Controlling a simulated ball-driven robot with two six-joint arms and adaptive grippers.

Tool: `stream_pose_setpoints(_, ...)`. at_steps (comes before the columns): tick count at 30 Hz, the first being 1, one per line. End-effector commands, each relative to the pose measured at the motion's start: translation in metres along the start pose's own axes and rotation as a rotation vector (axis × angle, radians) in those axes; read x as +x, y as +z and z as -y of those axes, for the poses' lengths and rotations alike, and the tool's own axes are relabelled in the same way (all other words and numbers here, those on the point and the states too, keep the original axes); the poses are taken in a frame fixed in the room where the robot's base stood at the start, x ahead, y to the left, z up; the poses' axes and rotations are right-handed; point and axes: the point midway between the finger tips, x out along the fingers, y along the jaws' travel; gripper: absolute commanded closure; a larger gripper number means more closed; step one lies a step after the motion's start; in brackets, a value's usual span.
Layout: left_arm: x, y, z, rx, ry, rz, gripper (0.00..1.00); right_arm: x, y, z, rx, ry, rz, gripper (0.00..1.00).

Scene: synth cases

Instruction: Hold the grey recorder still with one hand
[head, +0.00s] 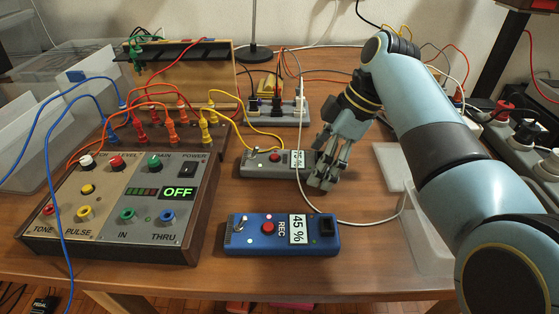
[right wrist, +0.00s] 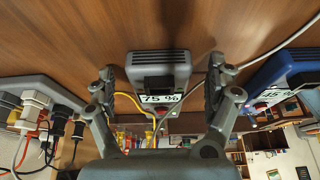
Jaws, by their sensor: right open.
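The grey recorder (head: 258,164) lies flat on the table behind the blue recorder, with a red button and a small screen. In the right wrist view the grey recorder (right wrist: 158,62) shows "75 %" and sits between my two fingers, with a gap on each side. My right gripper (head: 322,178) is open at the recorder's right end and partly hides that end. The right wrist view shows both fingers of my right gripper (right wrist: 161,70) apart. My left gripper is not in view.
A blue recorder (head: 262,243) reading "45 %" lies in front. A control box (head: 120,205) showing "OFF" stands at the left with several coloured cables. A white cable (head: 301,185) crosses by the grey recorder's screen. A power strip (head: 273,115) stands behind.

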Motion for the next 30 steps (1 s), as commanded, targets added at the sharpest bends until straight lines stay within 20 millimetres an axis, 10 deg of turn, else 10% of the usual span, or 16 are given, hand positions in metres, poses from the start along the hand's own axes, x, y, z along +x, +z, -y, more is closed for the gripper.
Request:
stream_pose_setpoints(8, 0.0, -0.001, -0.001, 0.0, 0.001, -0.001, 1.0, -0.006, 0.0, -0.001, 0.0, 0.003, 0.0, 0.13)
stream_pose_setpoints(21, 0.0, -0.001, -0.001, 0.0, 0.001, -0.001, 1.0, -0.094, 0.0, -0.001, -0.001, 0.004, 0.0, 0.13)
stream_pose_setpoints(30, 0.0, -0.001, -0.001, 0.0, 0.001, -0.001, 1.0, -0.119, 0.0, -0.001, -0.001, 0.002, -0.002, 0.13)
